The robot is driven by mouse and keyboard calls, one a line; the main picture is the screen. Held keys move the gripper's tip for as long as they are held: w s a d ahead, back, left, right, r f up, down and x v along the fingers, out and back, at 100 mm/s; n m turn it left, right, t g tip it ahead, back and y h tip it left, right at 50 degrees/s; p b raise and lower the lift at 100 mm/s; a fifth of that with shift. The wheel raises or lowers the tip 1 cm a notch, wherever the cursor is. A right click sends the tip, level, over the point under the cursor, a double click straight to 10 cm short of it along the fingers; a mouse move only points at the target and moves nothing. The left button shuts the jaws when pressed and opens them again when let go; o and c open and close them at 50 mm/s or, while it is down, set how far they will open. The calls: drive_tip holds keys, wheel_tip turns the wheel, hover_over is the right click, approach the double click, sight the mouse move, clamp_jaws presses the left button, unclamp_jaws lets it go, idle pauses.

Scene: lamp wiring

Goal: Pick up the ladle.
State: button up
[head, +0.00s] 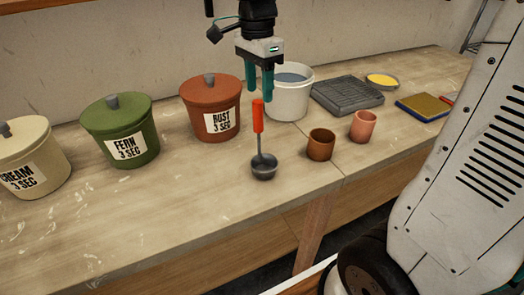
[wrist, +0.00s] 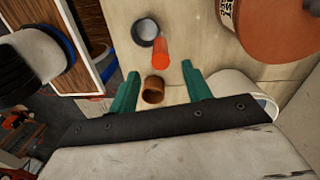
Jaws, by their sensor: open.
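The ladle (head: 260,145) stands upright on the bench, with its dark metal bowl at the bottom and its orange-red handle pointing up. In the wrist view the ladle's handle (wrist: 161,51) shows beyond the fingertips, with the bowl past it. My gripper (head: 261,97) is above the ladle with its teal fingers pointing down. In the head view the fingertips are close to the top of the handle. In the wrist view my gripper (wrist: 160,69) is open, and the handle is not clearly between the fingers.
A brown cup (head: 320,146) and a pink cup (head: 363,126) stand right of the ladle. A white bucket (head: 291,104) is behind. Lidded rust (head: 211,124), green (head: 119,150) and cream (head: 32,185) jars line the back left. The bench front left of the ladle is clear.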

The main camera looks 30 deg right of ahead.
sight(257, 114)
drive_tip(key=f, duration=0.7)
drive_tip(key=shift+s+a+f, duration=0.1)
drive_tip(key=shift+a+f, duration=0.2)
drive_tip(key=shift+a, duration=0.05)
clamp_jaws()
